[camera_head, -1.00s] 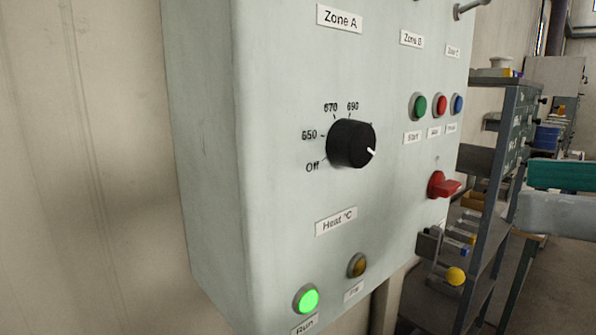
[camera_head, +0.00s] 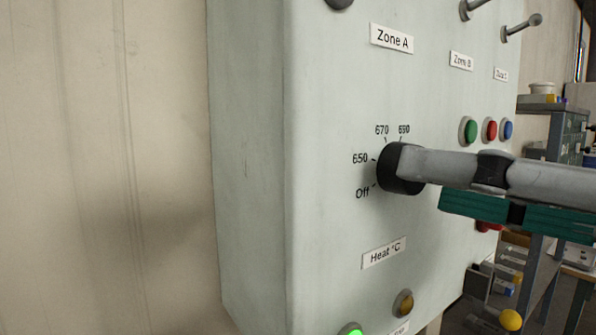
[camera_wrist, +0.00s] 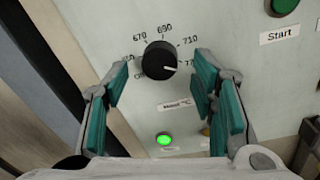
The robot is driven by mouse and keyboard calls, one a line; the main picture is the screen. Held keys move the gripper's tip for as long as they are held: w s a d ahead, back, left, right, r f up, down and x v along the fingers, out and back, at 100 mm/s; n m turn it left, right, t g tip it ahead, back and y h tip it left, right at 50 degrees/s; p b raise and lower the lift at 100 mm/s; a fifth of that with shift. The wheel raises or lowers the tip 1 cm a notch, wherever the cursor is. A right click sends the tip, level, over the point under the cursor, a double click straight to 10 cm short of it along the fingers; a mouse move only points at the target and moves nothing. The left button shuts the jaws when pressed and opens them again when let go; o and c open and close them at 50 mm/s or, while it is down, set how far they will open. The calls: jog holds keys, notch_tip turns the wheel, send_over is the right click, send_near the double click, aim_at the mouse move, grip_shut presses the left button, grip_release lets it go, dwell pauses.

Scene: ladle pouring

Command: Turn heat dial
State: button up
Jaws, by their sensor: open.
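The black heat dial (camera_head: 388,168) is on the front of the grey control panel, with the marks Off, 650, 670 and 690 beside it. In the wrist view the dial (camera_wrist: 157,60) shows whole, and its white pointer line points right, near the mark below 710. My gripper (camera_wrist: 160,78) is open, its green-padded fingers left and right of the dial in that view. I cannot tell whether a finger touches the dial. In the head view my gripper (camera_head: 440,180) comes in from the right and covers the dial's right side and pointer.
The panel (camera_head: 330,200) carries green (camera_head: 468,130), red (camera_head: 489,130) and blue (camera_head: 507,130) buttons, a lit green Run lamp (camera_head: 351,329) and an amber lamp (camera_head: 403,303). A red switch (camera_head: 488,226) is partly hidden behind my gripper. Shelves stand at the right.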

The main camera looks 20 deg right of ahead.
jog(key=shift+x, duration=0.9)
jog(key=c, duration=1.1)
jog(key=shift+c, duration=0.2)
